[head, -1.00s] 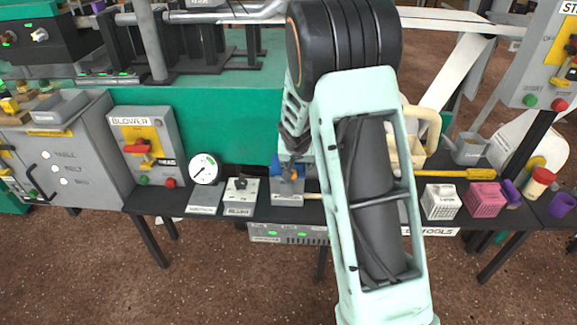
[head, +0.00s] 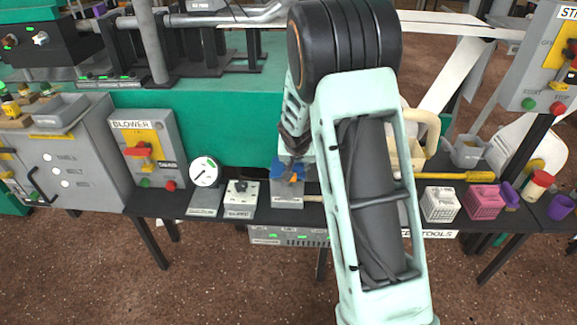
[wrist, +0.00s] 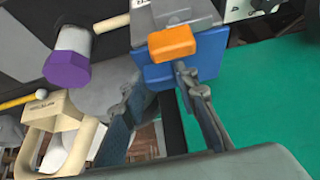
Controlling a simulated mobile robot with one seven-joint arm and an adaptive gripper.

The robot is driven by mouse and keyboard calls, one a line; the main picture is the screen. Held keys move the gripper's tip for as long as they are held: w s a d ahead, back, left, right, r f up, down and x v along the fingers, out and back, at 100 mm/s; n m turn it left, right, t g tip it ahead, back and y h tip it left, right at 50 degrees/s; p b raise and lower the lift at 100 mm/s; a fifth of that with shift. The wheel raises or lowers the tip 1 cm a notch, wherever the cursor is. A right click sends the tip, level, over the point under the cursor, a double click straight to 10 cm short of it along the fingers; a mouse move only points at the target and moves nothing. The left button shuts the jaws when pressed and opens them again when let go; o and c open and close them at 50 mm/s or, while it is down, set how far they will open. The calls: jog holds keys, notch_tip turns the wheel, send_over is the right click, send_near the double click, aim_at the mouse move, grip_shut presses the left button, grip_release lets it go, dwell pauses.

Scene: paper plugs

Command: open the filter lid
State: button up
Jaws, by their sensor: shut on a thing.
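The filter lid (wrist: 152,76) is a blue plate with an orange block (wrist: 172,41) on it. In the wrist view it is at the upper middle, against a grey filter housing (wrist: 185,12). My gripper (wrist: 160,78) has its two fingertips at the lid's near edge and is shut on the lid; the exact contact is partly hidden. In the head view, the lid shows as a small blue patch (head: 288,170) above the grey housing (head: 287,197). There my arm hides much of what lies to the right of it.
A gauge (head: 204,172) and a small switch box (head: 240,192) stand left of the housing. A blower panel (head: 146,148) is farther left. White (head: 440,203) and pink (head: 484,203) baskets sit to the right. A purple-ended cylinder (wrist: 67,68) is left of my fingers in the wrist view.

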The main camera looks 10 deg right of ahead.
jog(key=shift+w+d+r, duration=0.1)
jog(key=shift+w+r, duration=0.25)
jog(key=shift+r, duration=0.15)
jog(key=shift+w+d+r+p, duration=0.15)
jog(key=shift+w+r+p, duration=0.35)
jog(key=shift+r+p, duration=0.15)
jog(key=shift+r, duration=0.1)
jog(key=shift+w+d+r+p, duration=0.1)
jog(key=shift+w+r+p, duration=0.25)
jog(key=shift+p, duration=0.1)
jog(key=shift+w, duration=0.2)
jog(key=shift+d+r, duration=0.1)
jog(key=shift+r, duration=0.05)
jog(key=shift+w+d+r+p, duration=0.1)
jog(key=shift+w+r+p, duration=0.25)
jog(key=shift+w+p, duration=0.25)
